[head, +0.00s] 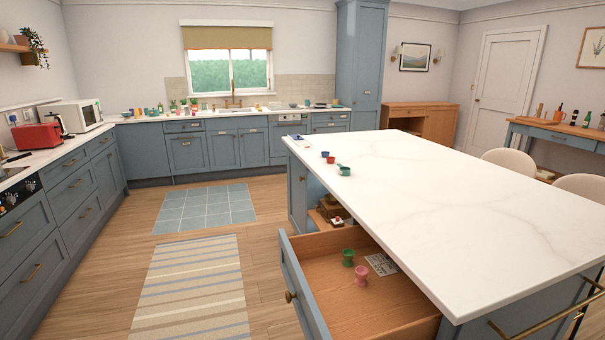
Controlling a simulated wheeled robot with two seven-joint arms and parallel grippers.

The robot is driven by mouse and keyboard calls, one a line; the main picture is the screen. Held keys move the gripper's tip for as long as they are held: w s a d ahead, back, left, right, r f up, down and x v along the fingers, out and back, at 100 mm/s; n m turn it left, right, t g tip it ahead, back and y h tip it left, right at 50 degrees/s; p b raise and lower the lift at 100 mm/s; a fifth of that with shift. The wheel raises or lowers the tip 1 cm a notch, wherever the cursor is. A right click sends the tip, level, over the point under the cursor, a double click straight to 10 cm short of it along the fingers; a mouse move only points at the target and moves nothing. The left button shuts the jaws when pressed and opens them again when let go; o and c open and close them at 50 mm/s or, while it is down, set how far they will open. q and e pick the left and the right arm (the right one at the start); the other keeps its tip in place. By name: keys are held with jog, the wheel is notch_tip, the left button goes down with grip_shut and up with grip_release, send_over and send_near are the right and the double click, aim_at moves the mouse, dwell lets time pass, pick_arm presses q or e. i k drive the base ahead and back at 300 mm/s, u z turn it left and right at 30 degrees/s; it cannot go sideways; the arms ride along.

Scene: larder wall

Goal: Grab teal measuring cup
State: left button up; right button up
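A small teal cup (345,171), likely the teal measuring cup, sits on the white island top near its left edge. A small red spot shows at its left side; it is too small to tell what it is. A red cup (331,160) and a blue cup (325,154) stand just beyond it, close to the same edge. Neither of my grippers is in the head view.
Below the island (450,210), an open drawer (400,315) juts left, holding a green cup (348,258), a pink cup (361,279) and a printed card (381,265). The floor left of it, with a striped rug (195,290), is clear. Pale chairs (510,161) stand beyond the island.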

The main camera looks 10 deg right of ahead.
aim_at(343, 171)
jog(key=u, duration=0.9)
jog(key=i, duration=3)
jog(key=z, duration=3.75)
jog(key=i, duration=0.5)
jog(key=z, duration=0.1)
